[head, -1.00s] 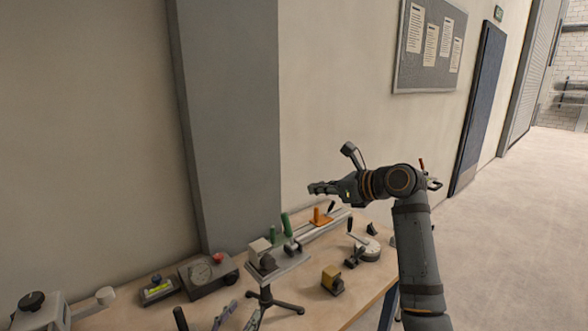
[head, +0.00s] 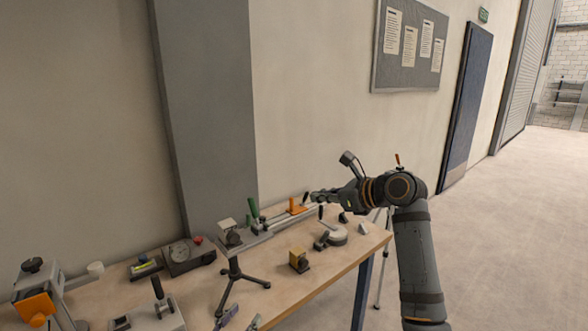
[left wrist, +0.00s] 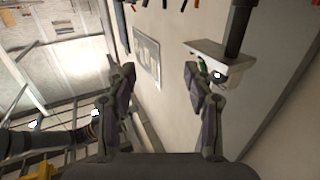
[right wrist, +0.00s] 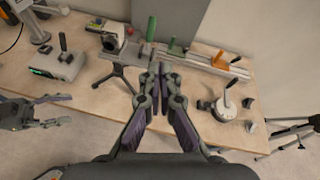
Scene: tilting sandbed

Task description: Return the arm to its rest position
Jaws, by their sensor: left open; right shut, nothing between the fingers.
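My right arm reaches in from the right in the head view. Its gripper (head: 322,197) points left, in front of the rail's far end. In the right wrist view my right gripper (right wrist: 158,72) is shut and empty, with the bench beyond its fingertips. My left gripper (head: 242,320) shows only as two finger ends at the bottom edge of the head view. In the left wrist view its fingers (left wrist: 158,75) are wide apart with nothing between them. It also shows at the left edge of the right wrist view (right wrist: 45,112). Most of my left arm is hidden.
The wooden bench (head: 340,262) holds a rail with an orange clamp (head: 298,206), a tripod stand (head: 236,283), a yellow-black block (head: 299,260), a round device (head: 333,234) and a gauge box (head: 188,257). A wall and pillar stand behind. Open floor lies right.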

